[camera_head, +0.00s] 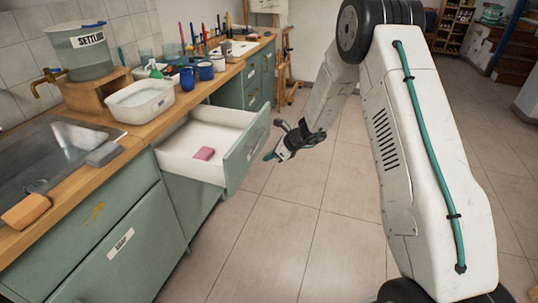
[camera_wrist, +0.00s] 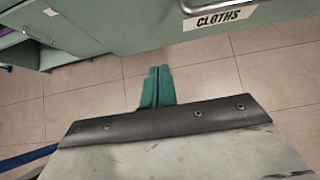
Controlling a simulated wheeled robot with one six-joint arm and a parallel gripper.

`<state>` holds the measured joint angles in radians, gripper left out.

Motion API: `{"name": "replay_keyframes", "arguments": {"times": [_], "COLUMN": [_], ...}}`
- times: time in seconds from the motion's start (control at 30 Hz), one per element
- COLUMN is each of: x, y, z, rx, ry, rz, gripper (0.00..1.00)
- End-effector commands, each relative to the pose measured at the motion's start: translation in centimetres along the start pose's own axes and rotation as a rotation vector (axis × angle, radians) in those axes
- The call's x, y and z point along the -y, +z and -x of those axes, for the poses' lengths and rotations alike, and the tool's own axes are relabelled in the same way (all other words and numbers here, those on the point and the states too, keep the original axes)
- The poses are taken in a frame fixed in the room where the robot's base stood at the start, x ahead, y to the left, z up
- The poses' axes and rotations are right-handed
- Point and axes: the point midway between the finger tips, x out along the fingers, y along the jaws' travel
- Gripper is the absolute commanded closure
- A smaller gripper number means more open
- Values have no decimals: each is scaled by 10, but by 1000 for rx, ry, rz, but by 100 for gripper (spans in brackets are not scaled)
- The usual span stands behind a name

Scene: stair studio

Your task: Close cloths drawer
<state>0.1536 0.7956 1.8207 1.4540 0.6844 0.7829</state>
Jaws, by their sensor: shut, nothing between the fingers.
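The cloths drawer (camera_head: 205,143) stands pulled open from the green cabinet under the counter, with a pink cloth or sponge (camera_head: 204,153) lying inside. In the wrist view its green front carries a label reading CLOTHS (camera_wrist: 221,19) and a pale handle beside it. My gripper (camera_head: 270,156) is just outside the drawer front, near its right end, over the floor. In the wrist view the teal fingertips (camera_wrist: 157,88) are together and empty, pointing toward the drawer front. A small gap seems to lie between them and the drawer front; contact cannot be told.
The counter holds a sink (camera_head: 55,150), an orange sponge (camera_head: 26,211), a grey block (camera_head: 104,154), a white basin (camera_head: 140,101) and a SETTLING bucket (camera_head: 82,50). A labelled cabinet front (camera_head: 105,245) is at the lower left. The tiled floor (camera_head: 300,225) before the drawer is clear.

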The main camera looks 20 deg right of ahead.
Motion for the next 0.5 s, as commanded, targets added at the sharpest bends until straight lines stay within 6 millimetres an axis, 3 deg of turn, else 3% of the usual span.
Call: {"name": "replay_keyframes", "arguments": {"times": [0.3, 0.5], "x": [-2, -2], "y": [0, 23], "z": [-70, -87], "rx": [-1, 1], "ry": [4, 2], "rz": [3, 5], "gripper": [100, 100]}}
